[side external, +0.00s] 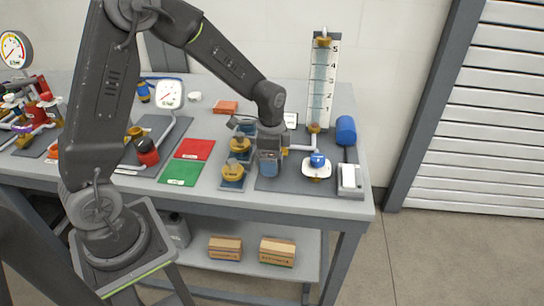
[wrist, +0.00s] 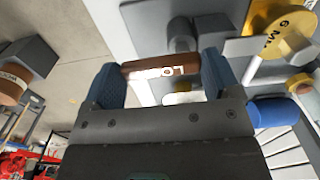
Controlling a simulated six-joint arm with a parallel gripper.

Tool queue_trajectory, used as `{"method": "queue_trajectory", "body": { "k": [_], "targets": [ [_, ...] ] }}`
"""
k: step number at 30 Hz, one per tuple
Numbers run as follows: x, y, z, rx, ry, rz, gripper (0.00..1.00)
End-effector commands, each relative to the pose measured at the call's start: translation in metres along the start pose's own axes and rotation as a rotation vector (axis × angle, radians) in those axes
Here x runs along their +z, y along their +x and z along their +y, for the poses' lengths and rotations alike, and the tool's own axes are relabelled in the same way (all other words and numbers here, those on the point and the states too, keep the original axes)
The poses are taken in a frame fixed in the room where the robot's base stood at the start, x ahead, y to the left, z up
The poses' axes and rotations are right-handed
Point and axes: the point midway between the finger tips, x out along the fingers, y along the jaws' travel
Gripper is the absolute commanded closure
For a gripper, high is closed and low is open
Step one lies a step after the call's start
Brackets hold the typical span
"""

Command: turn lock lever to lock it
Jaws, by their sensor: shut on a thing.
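The lock lever (wrist: 160,66) shows in the wrist view as a brown bar with white lettering that begins "LO". It lies between the two blue fingers of my gripper (wrist: 160,80), and they are shut on it from both ends. In the side view my gripper (side external: 269,168) points down at the grey plate right of the brass knobs. It hides the lever there. Whether the lever stands locked or unlocked I cannot tell.
Brass knobs (side external: 232,172) stand close left of my gripper. A blue-topped valve (side external: 317,160), a grey-white box (side external: 350,180), a blue cylinder (side external: 346,130) and a tall sight gauge (side external: 321,80) stand to the right. Red (side external: 195,149) and green (side external: 180,172) mats lie flat farther left.

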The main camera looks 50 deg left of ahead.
Motion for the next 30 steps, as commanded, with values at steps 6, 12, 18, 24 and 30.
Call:
{"method": "queue_trajectory", "body": {
  "k": [6, 12, 18, 24, 30],
  "targets": [
    [0.0005, -0.0009, -0.0002, 0.000, 0.021, 0.001, 0.41],
    [0.0005, -0.0009, -0.0002, -0.001, 0.024, 0.001, 0.41],
    [0.0005, -0.0009, -0.0003, -0.001, 0.025, 0.000, 0.10],
    [0.0004, -0.0005, -0.0002, -0.001, 0.023, 0.000, 0.00],
    [0.0003, -0.0035, -0.0004, -0.001, 0.022, 0.001, 0.00]
  ]
}}
